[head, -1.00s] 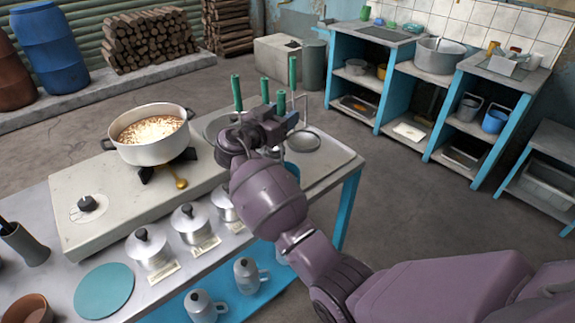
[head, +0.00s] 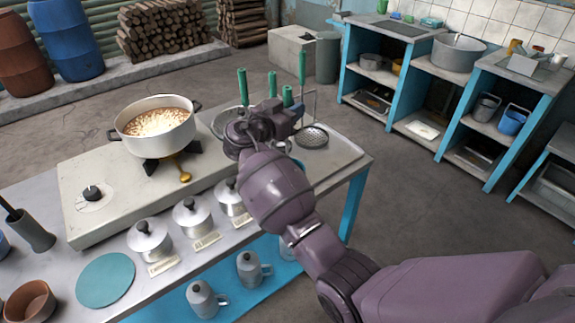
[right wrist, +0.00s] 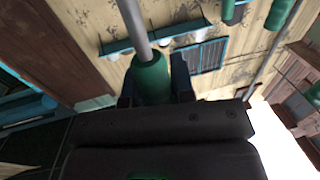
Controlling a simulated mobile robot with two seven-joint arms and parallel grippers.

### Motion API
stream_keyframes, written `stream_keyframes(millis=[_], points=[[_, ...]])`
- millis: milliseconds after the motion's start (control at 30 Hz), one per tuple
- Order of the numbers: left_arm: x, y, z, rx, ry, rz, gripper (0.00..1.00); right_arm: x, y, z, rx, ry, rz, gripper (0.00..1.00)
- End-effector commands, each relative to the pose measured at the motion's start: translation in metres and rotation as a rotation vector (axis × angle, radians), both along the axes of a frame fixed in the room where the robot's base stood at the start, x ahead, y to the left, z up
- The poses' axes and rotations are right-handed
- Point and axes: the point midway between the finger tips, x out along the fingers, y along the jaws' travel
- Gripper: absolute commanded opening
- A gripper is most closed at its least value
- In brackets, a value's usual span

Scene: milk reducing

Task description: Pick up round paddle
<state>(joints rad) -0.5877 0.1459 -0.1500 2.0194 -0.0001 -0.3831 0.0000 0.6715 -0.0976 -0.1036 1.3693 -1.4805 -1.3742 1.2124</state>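Several green-handled utensils hang at a rack near the table's far right corner. A round, dark, perforated paddle head (head: 311,136) shows low beside the rack, right of my right gripper (head: 290,116). A larger round strainer-like head (head: 226,122) shows to the left, partly behind the gripper. In the right wrist view a green handle (right wrist: 152,78) with a grey metal shaft (right wrist: 133,28) fills the gap between the fingers of my right gripper (right wrist: 155,88), which look closed on it. The head of that utensil is out of that view. My left gripper is not in view.
A pot (head: 156,122) of whitish food stands on the stove (head: 100,190). Lidded canisters (head: 192,215) line the table's front. A teal round mat (head: 105,281) lies at the left. Blue shelves (head: 440,110) stand beyond open floor.

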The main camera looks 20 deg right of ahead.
Motion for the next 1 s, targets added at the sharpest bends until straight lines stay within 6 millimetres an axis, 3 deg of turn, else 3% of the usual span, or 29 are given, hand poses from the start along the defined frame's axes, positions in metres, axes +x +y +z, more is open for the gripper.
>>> stream_keyframes(millis=[300, 467, 667, 1000], points=[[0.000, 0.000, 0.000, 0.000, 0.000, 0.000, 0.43, 0.000, 0.000, 0.002, -0.001, -0.003, 0.000, 0.00], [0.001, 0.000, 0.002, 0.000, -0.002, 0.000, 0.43, 0.000, 0.000, 0.015, 0.000, -0.004, 0.000, 0.00], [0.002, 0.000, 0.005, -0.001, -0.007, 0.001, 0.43, 0.000, 0.001, 0.057, 0.003, -0.010, 0.001, 0.00], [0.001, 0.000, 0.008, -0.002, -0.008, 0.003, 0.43, 0.000, 0.000, 0.144, 0.002, -0.008, 0.001, 0.00]])
